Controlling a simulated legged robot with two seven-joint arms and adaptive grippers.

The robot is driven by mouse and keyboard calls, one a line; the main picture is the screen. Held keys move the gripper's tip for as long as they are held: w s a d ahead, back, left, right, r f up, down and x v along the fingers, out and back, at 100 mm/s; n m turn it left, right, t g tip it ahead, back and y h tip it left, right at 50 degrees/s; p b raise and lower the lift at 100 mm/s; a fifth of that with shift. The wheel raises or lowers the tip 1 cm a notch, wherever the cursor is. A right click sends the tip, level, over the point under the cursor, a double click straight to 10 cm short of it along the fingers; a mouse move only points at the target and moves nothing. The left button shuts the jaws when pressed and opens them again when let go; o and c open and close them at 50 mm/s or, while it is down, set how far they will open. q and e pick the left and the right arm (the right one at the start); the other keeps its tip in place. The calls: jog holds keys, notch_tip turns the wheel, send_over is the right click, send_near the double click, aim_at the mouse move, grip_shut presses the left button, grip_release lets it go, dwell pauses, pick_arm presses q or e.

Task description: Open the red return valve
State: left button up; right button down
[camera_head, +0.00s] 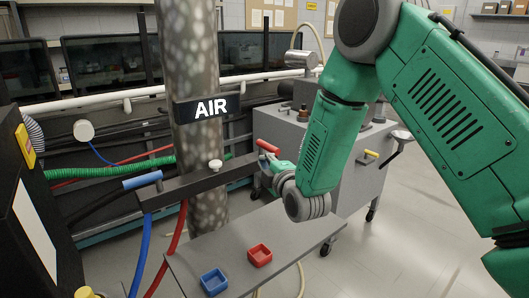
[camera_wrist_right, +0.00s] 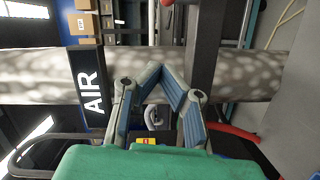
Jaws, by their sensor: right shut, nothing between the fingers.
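The red valve handle (camera_head: 267,146) sits at the right end of a dark bar (camera_head: 195,183) that crosses the speckled pipe. The handle lies roughly along the bar, its right end a little lower. A sliver of it shows at the top edge of the right wrist view (camera_wrist_right: 167,2). My right gripper (camera_head: 266,163) is just below the handle in the head view, partly hidden by its own wrist. In the wrist view its fingers (camera_wrist_right: 171,68) are shut and empty, in front of the pipe. I cannot tell whether they touch the handle. My left gripper is not in view.
A blue valve handle (camera_head: 142,181) is on the bar's left end. An AIR sign (camera_head: 207,107) is on the pipe. Blue and red trays (camera_head: 214,281) (camera_head: 259,255) rest on the grey table (camera_head: 205,250). A grey cart (camera_head: 352,165) stands behind my right arm.

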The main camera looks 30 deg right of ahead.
aim_at(268, 147)
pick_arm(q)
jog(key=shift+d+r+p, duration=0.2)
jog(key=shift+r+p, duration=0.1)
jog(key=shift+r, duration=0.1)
pick_arm(e)
jog(key=w+d+f, duration=0.1)
jog(key=w+d, duration=0.4)
jog(key=w, duration=0.2)
jog(key=shift+d+f, duration=0.2)
jog(key=shift+d, duration=0.05)
jog(key=shift+d, duration=0.15)
